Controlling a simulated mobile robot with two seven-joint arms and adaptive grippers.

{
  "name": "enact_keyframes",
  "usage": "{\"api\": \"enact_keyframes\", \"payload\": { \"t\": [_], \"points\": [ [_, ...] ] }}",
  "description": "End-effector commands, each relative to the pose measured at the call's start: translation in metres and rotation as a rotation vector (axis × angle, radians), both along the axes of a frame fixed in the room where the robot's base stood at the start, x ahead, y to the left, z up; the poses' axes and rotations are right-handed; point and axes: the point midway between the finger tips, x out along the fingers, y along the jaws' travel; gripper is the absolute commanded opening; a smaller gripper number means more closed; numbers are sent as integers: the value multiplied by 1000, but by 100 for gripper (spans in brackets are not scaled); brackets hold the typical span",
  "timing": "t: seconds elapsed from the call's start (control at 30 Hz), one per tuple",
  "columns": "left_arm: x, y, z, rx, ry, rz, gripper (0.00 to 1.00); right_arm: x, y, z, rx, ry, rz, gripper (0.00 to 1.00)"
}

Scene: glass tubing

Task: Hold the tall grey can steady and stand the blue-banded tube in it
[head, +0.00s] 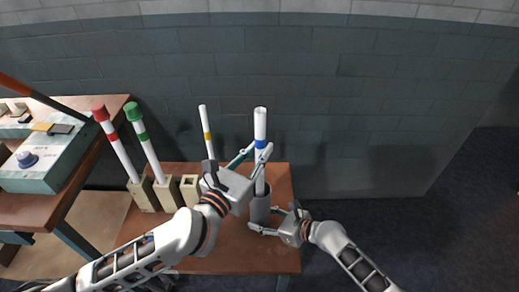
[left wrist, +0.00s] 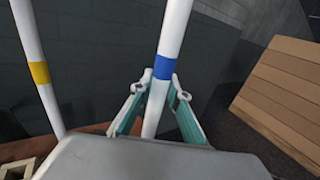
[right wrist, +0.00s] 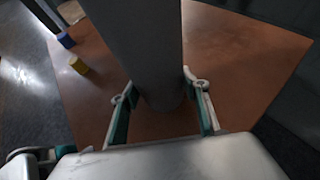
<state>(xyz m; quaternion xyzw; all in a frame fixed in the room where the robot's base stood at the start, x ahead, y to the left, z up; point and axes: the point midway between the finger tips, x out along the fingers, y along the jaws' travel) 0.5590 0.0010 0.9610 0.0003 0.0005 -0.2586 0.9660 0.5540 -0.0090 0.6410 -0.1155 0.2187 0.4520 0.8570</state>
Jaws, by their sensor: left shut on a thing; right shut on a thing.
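The blue-banded tube (head: 260,122) is white and stands nearly upright above the tall grey can (head: 260,210). My left gripper (head: 257,153) is shut on the tube just below its blue band, which also shows in the left wrist view (left wrist: 165,69). The tube's lower end meets the can's mouth in the head view; I cannot tell how deep it is inside. My right gripper (right wrist: 158,90) is shut on the can low down, near the brown table top. The can fills the upper middle of the right wrist view (right wrist: 140,45).
A red-capped tube (head: 117,150), a green-capped tube (head: 147,150) and a yellow-banded tube (head: 206,130) stand left of the can, with beige blocks (head: 167,192) at their feet. A bench with a pale green device (head: 45,165) is farther left. A wall is behind.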

Motion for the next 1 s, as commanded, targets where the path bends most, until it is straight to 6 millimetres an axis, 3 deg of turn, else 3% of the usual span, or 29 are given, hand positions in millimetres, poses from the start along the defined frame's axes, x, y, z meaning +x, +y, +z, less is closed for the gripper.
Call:
{"api": "enact_keyframes", "payload": {
  "t": [1.0],
  "points": [
    [0,0,-17,-1,0,0,0,-1,0,-1,-1,2,1,33]
  ]
}}
